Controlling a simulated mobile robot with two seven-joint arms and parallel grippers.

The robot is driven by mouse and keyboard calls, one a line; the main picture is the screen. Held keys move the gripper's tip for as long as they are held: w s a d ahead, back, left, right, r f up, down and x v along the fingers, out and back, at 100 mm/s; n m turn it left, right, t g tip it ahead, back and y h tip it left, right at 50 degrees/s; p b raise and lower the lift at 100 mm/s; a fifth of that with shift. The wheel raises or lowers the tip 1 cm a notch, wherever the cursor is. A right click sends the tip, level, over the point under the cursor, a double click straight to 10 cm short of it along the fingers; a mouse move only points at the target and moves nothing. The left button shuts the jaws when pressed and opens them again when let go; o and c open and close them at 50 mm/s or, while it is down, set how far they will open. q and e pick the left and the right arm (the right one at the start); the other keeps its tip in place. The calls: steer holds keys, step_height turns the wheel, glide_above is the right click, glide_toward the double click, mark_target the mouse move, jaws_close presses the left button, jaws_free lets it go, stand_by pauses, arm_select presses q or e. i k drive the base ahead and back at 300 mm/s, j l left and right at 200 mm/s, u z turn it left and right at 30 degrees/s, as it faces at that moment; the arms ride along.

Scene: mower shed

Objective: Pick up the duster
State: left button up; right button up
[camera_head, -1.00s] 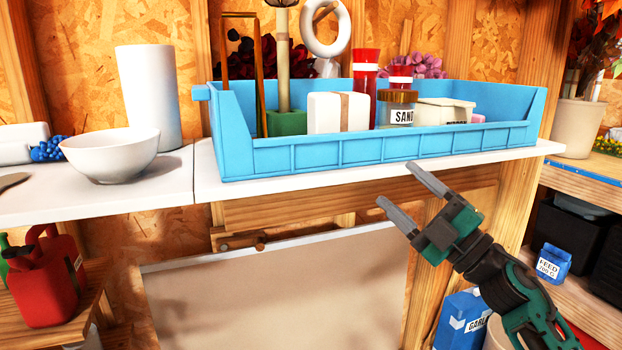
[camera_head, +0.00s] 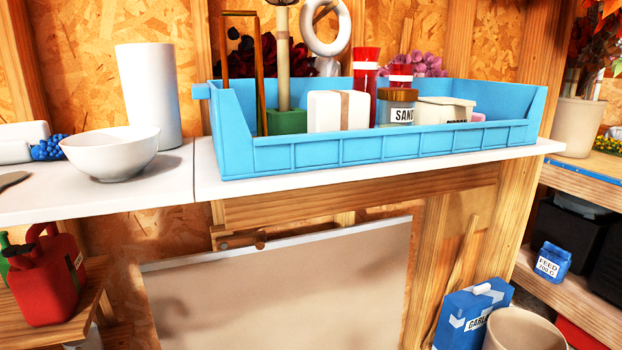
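I cannot say for sure which thing is the duster. A blue, nubby-textured piece (camera_head: 48,149) lies at the left on the white worktop, against a white object (camera_head: 20,141) cut off by the picture's edge; it may be the duster. A light pole (camera_head: 283,70) stands upright in a green block in the blue tray, its top cut off. Neither of my grippers is in view.
The blue tray (camera_head: 390,147) holds a white box (camera_head: 325,112), a sand jar (camera_head: 397,106), red-topped containers and a white ring ornament. A white bowl (camera_head: 110,152) and white cylinder (camera_head: 148,97) stand left. A red can (camera_head: 45,280) and blue carton (camera_head: 470,312) sit lower.

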mark_target(26, 141)
steer(key=u, duration=1.35)
steer(key=j+u, duration=0.1)
steer(key=j, duration=0.85)
